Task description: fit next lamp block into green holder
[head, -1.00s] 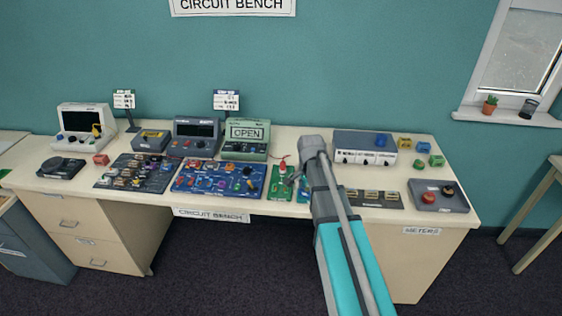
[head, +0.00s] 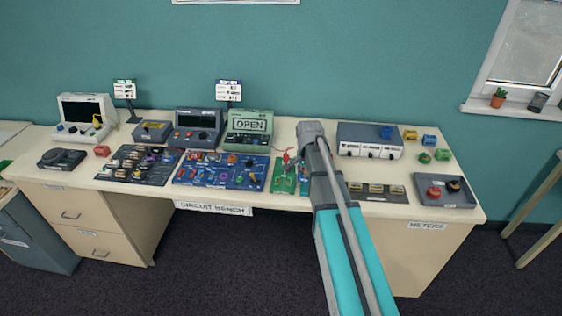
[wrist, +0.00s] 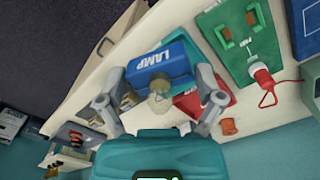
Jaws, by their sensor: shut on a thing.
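In the wrist view, my gripper (wrist: 160,78) is shut on a blue lamp block (wrist: 153,62) marked LAMP, with a clear bulb at its near end. The block is held above the bench, and its contact underneath is hidden. The green holder (wrist: 229,38) lies to the right, apart from the block. In the head view, the green holder (head: 283,180) lies left of my arm, which hides most of my gripper and the block.
A blue component board (head: 222,172) lies left of the holder. A green OPEN meter (head: 249,130) stands behind it. Right of my arm are a grey drawer box (head: 371,136), a dark strip with several pieces (head: 345,196) and a grey tray (head: 446,200).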

